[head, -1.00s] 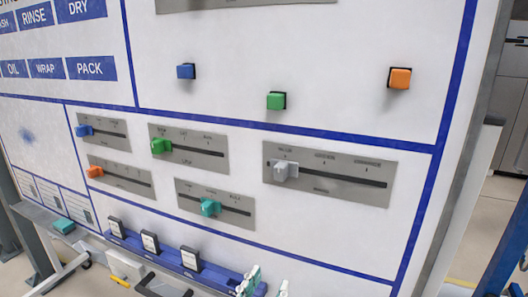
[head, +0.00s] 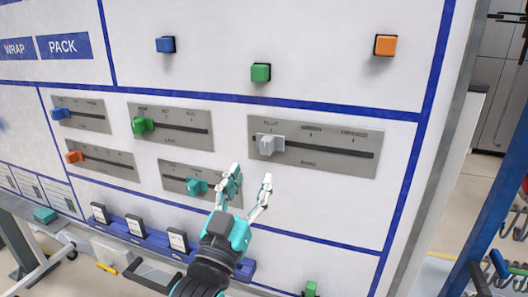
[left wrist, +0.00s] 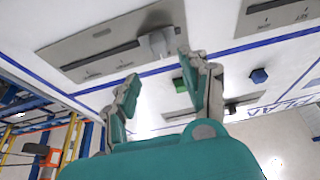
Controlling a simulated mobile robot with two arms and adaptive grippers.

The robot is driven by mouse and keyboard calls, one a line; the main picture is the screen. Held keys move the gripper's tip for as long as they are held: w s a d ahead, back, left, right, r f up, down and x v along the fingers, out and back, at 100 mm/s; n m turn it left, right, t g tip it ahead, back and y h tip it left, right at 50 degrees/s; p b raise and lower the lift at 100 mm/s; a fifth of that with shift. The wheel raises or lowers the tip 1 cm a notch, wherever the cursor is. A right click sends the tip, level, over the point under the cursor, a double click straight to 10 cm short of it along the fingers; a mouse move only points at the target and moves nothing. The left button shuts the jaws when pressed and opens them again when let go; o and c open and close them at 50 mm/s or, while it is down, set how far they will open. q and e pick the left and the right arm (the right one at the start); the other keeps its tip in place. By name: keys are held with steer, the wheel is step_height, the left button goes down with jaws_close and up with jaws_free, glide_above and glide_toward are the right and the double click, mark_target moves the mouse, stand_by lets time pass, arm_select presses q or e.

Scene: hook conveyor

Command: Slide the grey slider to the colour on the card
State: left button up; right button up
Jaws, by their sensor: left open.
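The grey slider (head: 267,145) stands at the left end of its slot, under the mark that reads BLUE, on a grey plate (head: 340,164) with GREEN and ORANGE marks further right. My left gripper (head: 251,175) is open and empty, below and slightly left of the slider and apart from it. In the left wrist view the slider (left wrist: 157,44) appears just beyond the open fingers (left wrist: 161,70). Several small framed cards (head: 135,227) stand in a blue rail at the bottom left; their writing is too small to read. My right gripper is not in view.
Other sliders share the panel: blue (head: 63,113), green (head: 143,125), orange (head: 75,157) and teal (head: 196,187), the last close to my left gripper. Blue (head: 165,45), green (head: 260,72) and orange (head: 385,45) buttons sit above. The panel right of my gripper is clear.

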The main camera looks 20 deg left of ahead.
mark_target(265, 145)
arm_select(q)
steer(key=p+x, duration=0.1)
steer(key=x, duration=0.3)
steer(key=p+x, duration=0.1)
steer(key=x, duration=0.3)
steer(key=shift+r, duration=0.25)
steer(key=shift+w+r+p, duration=0.1)
steer(key=shift+w+p, duration=0.25)
steer(key=shift+w, duration=0.1)
jaws_close()
